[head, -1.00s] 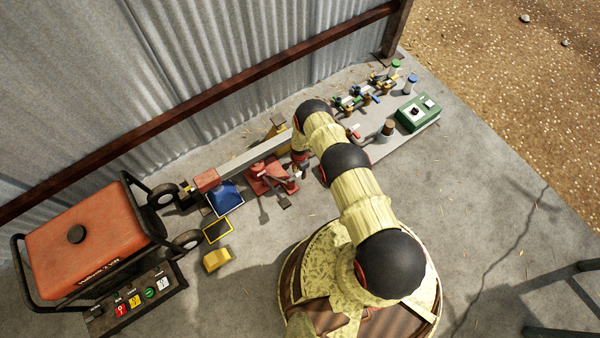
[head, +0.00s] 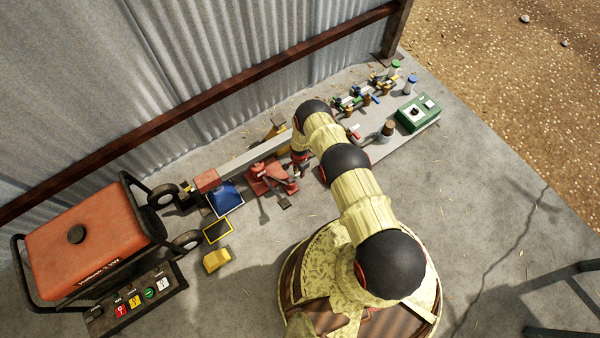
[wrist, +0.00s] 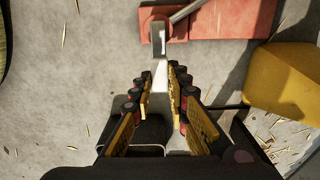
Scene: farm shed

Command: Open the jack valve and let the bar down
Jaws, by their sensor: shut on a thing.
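The red jack (head: 268,176) stands on the concrete beside the long grey bar (head: 252,155), which has a red block at its left end. In the wrist view the jack's red body (wrist: 228,18) is at the top, with a grey rod on it. My gripper (wrist: 160,80) is shut on a narrow pale metal handle (wrist: 158,42) that reaches from the jack between the fingers. I cannot tell how far the handle is turned. In the head view my gripper (head: 299,166) is at the jack's right side, partly hidden by my arm.
A red generator (head: 90,240) with black wheels stands at left, with a button panel (head: 135,298) in front. A blue tray (head: 226,198) and yellow block (head: 216,261) lie left of the jack. Valves and a green box (head: 418,113) are at right. A corrugated wall (head: 170,70) is behind.

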